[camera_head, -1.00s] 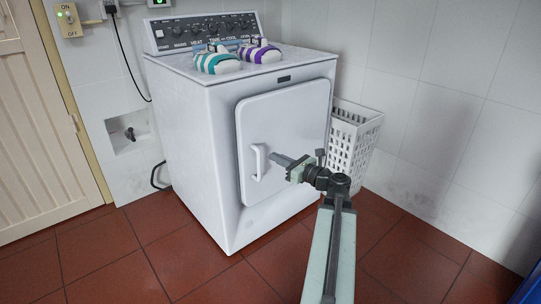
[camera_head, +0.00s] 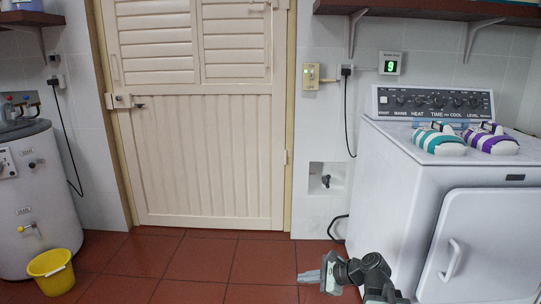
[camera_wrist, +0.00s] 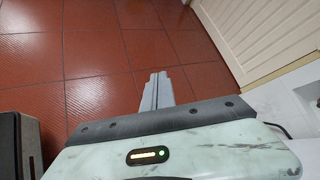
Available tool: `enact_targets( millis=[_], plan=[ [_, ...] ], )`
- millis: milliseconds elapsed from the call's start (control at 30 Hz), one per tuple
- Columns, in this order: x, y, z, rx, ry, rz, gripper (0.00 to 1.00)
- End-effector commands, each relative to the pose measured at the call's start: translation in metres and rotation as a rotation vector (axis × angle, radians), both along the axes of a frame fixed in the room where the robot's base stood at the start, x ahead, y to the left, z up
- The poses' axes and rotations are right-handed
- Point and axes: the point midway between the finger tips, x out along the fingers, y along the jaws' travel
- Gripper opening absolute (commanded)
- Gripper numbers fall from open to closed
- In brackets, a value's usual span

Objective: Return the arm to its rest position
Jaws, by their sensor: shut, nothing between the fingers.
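My gripper (camera_head: 312,276) is low at the bottom of the head view, left of the white dryer (camera_head: 390,215). It is shut and empty, with its fingers pointing left over the tiled floor. In the wrist view my gripper (camera_wrist: 158,78) has its fingers together above the red tiles. The dryer's door (camera_head: 480,245) looks shut, with its handle (camera_head: 453,260) clear of my gripper. Most of my arm is cut off by the bottom edge.
Two striped items, teal (camera_head: 439,140) and purple (camera_head: 490,139), sit on the dryer. A cream door (camera_head: 205,150) stands at the back. A white tank (camera_head: 38,190) and a yellow bucket (camera_head: 52,272) are at the left. The red floor (camera_head: 190,262) between is clear.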

Motion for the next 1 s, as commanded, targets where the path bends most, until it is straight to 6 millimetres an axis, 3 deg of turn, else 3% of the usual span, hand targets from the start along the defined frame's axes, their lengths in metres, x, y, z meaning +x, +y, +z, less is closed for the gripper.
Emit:
enact_targets(
  millis=[33,67,167,267,400,500,567,633,867,1000],
  plan=[
    [-0.014,0.028,-0.014,-0.131,-0.022,0.137,0.0],
    [-0.024,0.038,-0.026,-0.222,-0.041,0.227,0.0],
    [-0.051,0.047,-0.056,-0.49,-0.096,0.507,0.0],
    [-0.071,0.028,-0.078,-0.718,-0.132,0.765,0.0],
    [-0.091,-0.025,-0.092,-0.951,-0.14,1.09,0.0],
    [-0.102,-0.051,-0.094,-1.038,-0.151,1.316,0.0],
    [-0.106,-0.053,-0.094,-1.038,-0.196,1.439,0.0],
    [-0.106,-0.052,-0.062,-1.039,-0.21,1.454,0.0],
    [-0.105,-0.051,0.01,-1.039,-0.211,1.45,0.0],
    [-0.105,-0.051,0.068,-1.038,-0.211,1.448,0.0]
  ],
)
